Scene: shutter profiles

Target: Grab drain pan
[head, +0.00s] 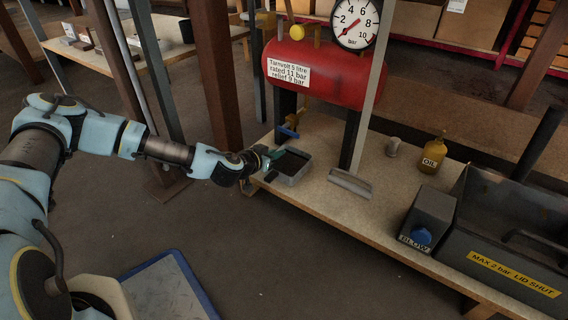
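The drain pan (291,181) is a shallow grey rectangular pan with a dark inside. It sits on the left end of the pale bench top, in front of the left leg of the red tank. My gripper (273,160) reaches in from the left and is at the pan's left side, with its fingers over or against the left rim. The fingers are small and partly merge with the pan, so I cannot tell whether they grip the rim.
The red tank (330,75) with a pressure gauge (355,20) stands over the bench (320,200). A blue-handled fitting (289,131) is just behind the pan.

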